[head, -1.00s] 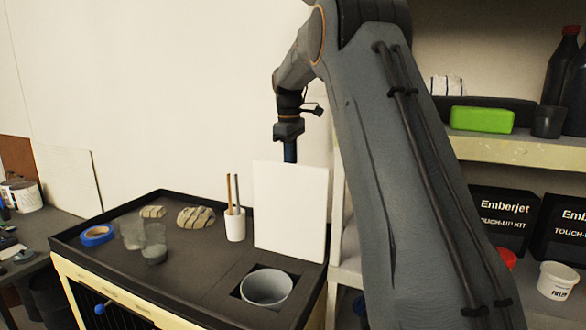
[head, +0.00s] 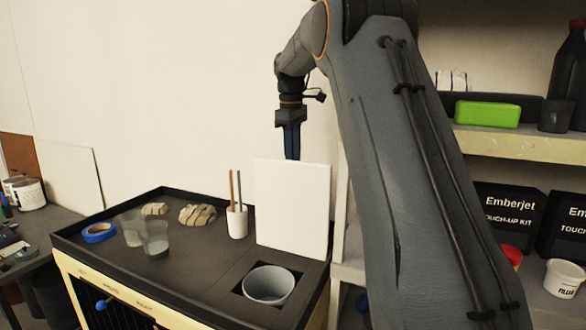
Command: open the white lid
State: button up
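The white lid (head: 292,208) is a square panel standing upright, raised, at the back right of the dark-topped cart. In front of it is a square opening with a grey bucket (head: 268,284) set in it. My gripper (head: 292,157) points down at the upper edge of the lid, around its middle. Its fingertips are hidden behind the lid or end at its top edge, so I cannot tell whether they touch it or how far apart they are.
On the cart top (head: 195,258) are a white cup with sticks (head: 237,222), clear cups (head: 154,238), blue tape (head: 99,232) and folded cloths (head: 197,215). A shelf (head: 515,145) with boxes and bottles stands at the right. The wall is close behind the cart.

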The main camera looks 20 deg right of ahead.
jog(key=shift+s+a+r+b, duration=0.1)
jog(key=shift+r+b, duration=0.55)
jog(key=shift+r, duration=1.8)
